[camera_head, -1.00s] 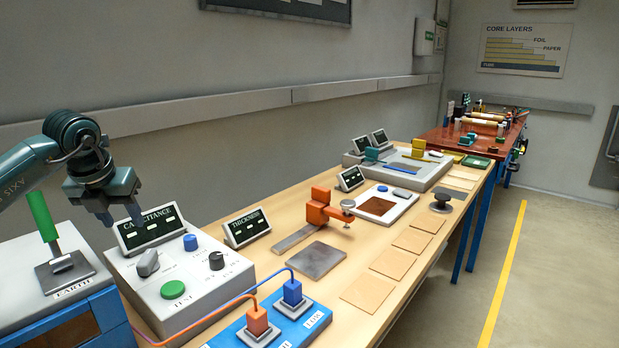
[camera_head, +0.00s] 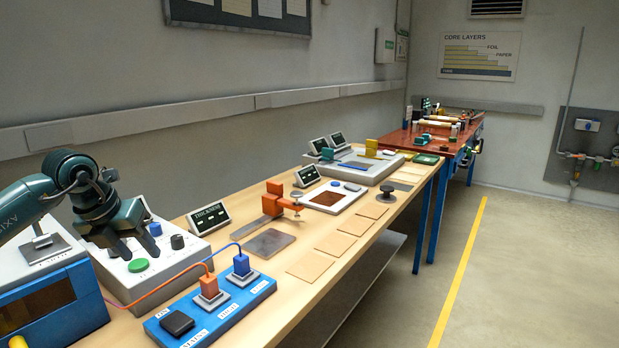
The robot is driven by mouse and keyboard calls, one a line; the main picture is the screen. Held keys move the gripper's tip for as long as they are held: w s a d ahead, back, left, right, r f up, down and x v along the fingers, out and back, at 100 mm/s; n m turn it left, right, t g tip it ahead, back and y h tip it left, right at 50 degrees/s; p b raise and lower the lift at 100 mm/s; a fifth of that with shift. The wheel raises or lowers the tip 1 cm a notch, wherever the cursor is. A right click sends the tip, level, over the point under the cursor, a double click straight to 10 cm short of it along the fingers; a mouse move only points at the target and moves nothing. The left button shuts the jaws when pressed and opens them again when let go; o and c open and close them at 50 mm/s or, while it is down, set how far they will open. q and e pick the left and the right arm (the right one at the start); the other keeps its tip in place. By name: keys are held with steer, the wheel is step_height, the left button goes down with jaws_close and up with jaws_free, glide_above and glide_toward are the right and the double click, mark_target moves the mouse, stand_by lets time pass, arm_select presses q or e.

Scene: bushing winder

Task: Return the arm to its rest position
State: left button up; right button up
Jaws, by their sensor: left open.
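My left arm comes in from the left, and its dark teal left gripper (camera_head: 136,248) points down over the capacitance tester (camera_head: 170,268). Its fingers are apart with nothing seen between them. The gripper and wrist hide part of the tester's display and its left side. Whether the fingertips touch the tester cannot be told from this angle. The green button (camera_head: 138,265) shows just below the fingers. My right gripper is out of view.
A blue terminal block (camera_head: 200,320) with orange and blue plugs stands in front of the tester. A blue-sided box (camera_head: 45,310) is at the lower left. Paper sheets (camera_head: 310,266) lie along the bench's front edge. The floor to the right is clear.

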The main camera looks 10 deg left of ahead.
arm_select(q)
steer(key=d+f+m+h, duration=0.2)
steer(key=d+f+h, duration=0.3)
steer(key=d, duration=0.5)
steer(key=s+d+f+n+t+h, duration=0.1)
steer(key=s+d+n+h, duration=0.1)
steer(key=d+h, duration=0.35)
steer(key=s+d+f+n+h, duration=0.1)
steer(key=s+d+n+h, duration=0.15)
steer(key=d, duration=0.65)
steer(key=s+d+f+n+t+h, duration=0.1)
steer(key=s+d+f+n+h, duration=0.15)
steer(key=d, duration=0.45)
steer(key=s+a+f+n+t+y, duration=0.2)
steer(key=s+f+n+y, duration=0.4)
steer(key=n, duration=0.7)
steer(key=s+a+f+n+t+y+p, duration=0.1)
steer(key=s+a+f+n+y, duration=0.4)
steer(key=f+n, duration=0.8)
steer(key=s+f+t+y, duration=0.1)
steer(key=s+f+y, duration=0.1)
steer(key=s, duration=0.2)
steer(key=shift+s+f+p, duration=0.25)
steer(key=shift+s+p, duration=0.05)
steer(key=shift+s, duration=0.1)
steer(key=shift+y, duration=0.25)
